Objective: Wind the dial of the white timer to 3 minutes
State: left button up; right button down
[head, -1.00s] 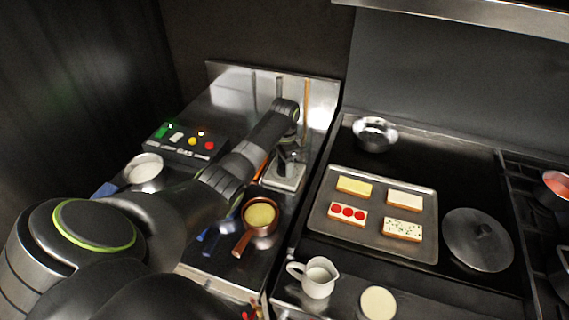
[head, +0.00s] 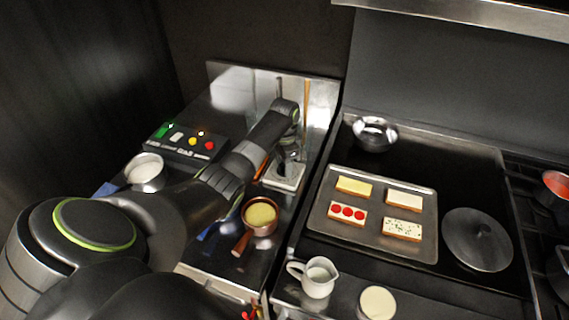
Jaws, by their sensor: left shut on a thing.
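The white timer (head: 284,184) sits on the steel counter, left of the baking tray, seen as a pale square base. My left gripper (head: 288,162) reaches down over it from the upper left and is shut on its dial. The dial is mostly hidden behind the gripper, so its setting cannot be read. My right gripper is not in view.
A gas panel (head: 186,144) with coloured buttons stands to the left. A copper pan (head: 262,228) and a white-filled pan (head: 145,182) are near my left arm. The baking tray (head: 424,205) with toasts, a steel bowl (head: 375,144), a lid (head: 477,240) and a jug (head: 318,284) lie right.

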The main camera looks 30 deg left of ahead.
pick_arm(q)
jog(key=shift+r, duration=0.1)
dwell(0.3)
jog(key=o, duration=1)
jog(key=shift+r+p, duration=1.85)
jog(key=shift+r, duration=6.8)
